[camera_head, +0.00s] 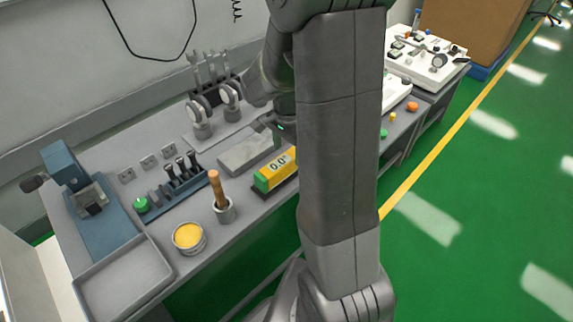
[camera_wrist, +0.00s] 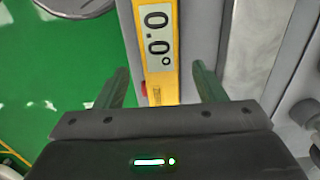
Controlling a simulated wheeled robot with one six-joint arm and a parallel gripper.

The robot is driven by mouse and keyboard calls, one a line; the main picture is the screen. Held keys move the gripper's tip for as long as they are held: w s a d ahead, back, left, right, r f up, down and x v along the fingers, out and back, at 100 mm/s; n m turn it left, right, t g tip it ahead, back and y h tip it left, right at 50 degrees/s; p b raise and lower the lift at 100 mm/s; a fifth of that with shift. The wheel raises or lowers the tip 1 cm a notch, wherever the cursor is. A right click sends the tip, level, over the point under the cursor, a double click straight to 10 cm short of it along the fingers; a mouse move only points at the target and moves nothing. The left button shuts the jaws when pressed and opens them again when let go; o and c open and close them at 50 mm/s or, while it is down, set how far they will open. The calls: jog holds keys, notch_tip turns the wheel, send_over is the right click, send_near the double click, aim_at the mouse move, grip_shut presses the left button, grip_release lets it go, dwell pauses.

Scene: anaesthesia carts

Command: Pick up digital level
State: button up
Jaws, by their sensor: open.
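The digital level (camera_head: 275,171) is a yellow bar with a green end and a display reading 0.0°. It lies on the grey workbench near its front edge, partly hidden behind my arm in the head view. In the wrist view the level (camera_wrist: 159,80) runs upright in the picture, with its display and a red spot near its lower end. My gripper (camera_wrist: 163,84) is open, with one finger on each side of the level and a gap on both sides. In the head view my gripper (camera_head: 272,126) is partly hidden by my arm, above and behind the level.
A grey block (camera_head: 246,153) lies behind the level. A cup with a wooden-handled tool (camera_head: 222,209) and a tin of yellow stuff (camera_head: 188,238) stand to its left. A blue vise (camera_head: 75,175) and a grey tray (camera_head: 122,281) are farther left. Green floor lies beyond the front edge.

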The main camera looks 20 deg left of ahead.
aim_at(286, 158)
jog(key=f, duration=0.5)
jog(key=shift+s+a+f, duration=0.1)
jog(key=shift+s+a, duration=0.05)
jog(key=shift+s, duration=0.05)
jog(key=c, duration=1.2)
